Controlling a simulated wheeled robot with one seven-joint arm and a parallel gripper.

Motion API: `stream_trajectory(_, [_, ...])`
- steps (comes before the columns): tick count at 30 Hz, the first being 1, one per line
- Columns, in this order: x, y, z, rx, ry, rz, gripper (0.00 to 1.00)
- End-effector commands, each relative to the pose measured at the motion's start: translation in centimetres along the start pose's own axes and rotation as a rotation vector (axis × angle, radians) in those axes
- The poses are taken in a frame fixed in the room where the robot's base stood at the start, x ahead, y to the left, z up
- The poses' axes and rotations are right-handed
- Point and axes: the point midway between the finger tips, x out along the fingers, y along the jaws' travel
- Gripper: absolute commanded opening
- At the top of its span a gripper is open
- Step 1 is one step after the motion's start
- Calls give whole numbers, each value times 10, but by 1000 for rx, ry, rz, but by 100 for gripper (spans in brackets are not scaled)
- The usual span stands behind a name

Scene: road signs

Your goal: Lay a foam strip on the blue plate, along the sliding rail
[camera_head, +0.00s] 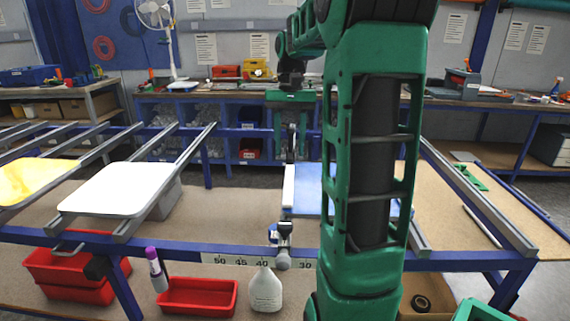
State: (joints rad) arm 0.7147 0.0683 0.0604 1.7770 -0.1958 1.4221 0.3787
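The blue plate (308,202) lies on the frame at the centre, its right part hidden behind my green arm. A white strip (288,188), probably the foam strip, runs along the plate's left edge. My gripper (291,156) points down just above the strip's far end. I cannot tell whether its fingers are open or shut, or whether they touch the strip. Grey metal rails (482,205) slope along the frame at the right; which one is the sliding rail is unclear. A small blue-and-grey clamp (283,240) sits on the front beam, near the plate's front-left corner.
A white plate (122,190) and a yellow plate (28,180) rest on rails at the left. Red bins (197,297), a white bottle (266,291) and a purple-capped bottle (156,270) stand below the front blue beam (180,247). Workbenches line the back.

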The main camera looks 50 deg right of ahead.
Motion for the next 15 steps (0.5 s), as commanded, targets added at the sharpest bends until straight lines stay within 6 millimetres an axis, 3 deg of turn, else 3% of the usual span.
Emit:
stream_trajectory(6, [-23,1,-1,2,1,0,39])
stream_trajectory(15, [-27,1,0,1,0,1,39])
